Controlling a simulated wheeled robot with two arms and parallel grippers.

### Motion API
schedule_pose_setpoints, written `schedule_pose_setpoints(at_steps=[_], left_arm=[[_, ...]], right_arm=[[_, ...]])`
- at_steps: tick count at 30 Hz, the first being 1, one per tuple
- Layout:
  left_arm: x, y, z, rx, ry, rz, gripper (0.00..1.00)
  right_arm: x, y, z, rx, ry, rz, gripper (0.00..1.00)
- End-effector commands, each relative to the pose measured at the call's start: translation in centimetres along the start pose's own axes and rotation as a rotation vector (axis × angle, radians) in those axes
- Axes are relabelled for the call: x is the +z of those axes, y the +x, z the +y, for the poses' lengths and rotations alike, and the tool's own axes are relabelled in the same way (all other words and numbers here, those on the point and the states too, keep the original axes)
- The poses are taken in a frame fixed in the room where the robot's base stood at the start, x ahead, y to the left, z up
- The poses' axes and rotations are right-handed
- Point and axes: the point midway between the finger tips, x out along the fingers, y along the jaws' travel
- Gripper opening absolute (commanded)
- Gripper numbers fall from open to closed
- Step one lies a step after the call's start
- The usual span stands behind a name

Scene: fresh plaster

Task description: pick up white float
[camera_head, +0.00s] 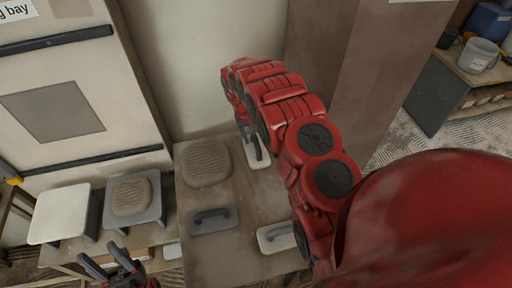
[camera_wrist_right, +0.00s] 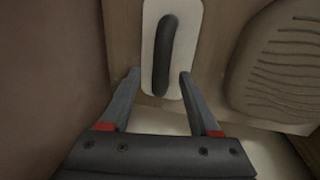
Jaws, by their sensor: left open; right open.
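A white float with a dark handle lies on the brown table, partly hidden by my right arm in the head view (camera_head: 264,161). It also shows at the top centre of the right wrist view (camera_wrist_right: 186,50). My right gripper (camera_wrist_right: 157,82) is open, its fingers on either side of the float's near end and handle, with nothing gripped; whether they touch the float I cannot tell. A second white float (camera_head: 268,246) lies at the table's front, partly behind my right arm. My left gripper (camera_head: 110,268) is open and empty at the lower left, away from both.
A grey float (camera_head: 228,223) and a ridged plaster mound (camera_head: 206,163) share the brown table (camera_head: 190,246). To the left are a white board (camera_head: 60,213) and a grey board (camera_head: 152,212) bearing another mound. A brown column (camera_head: 350,70) stands behind; buckets (camera_head: 478,55) are at far right.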

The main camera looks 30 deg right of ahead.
Motion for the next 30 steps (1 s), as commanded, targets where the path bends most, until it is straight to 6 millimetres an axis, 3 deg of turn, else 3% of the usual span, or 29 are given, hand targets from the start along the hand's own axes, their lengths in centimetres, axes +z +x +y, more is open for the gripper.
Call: schedule_pose_setpoints(at_steps=[6, 14, 24, 30], left_arm=[[-0.2, 1.1, -0.1, 0.000, 0.000, 0.000, 0.50], [-0.2, 1.0, -0.1, 0.000, 0.000, 0.000, 0.50], [-0.2, 1.0, -0.1, 0.000, 0.000, 0.000, 0.50], [-0.2, 1.0, -0.1, 0.000, 0.000, 0.000, 0.50]], right_arm=[[0.0, 2.2, -0.1, -0.001, 0.000, 0.000, 0.62], [0.0, 2.5, -0.1, 0.000, 0.000, 0.000, 0.60], [0.0, 2.5, -0.1, 0.000, 0.000, 0.000, 0.00], [0.0, 2.5, -0.1, 0.000, 0.000, 0.000, 0.00]])
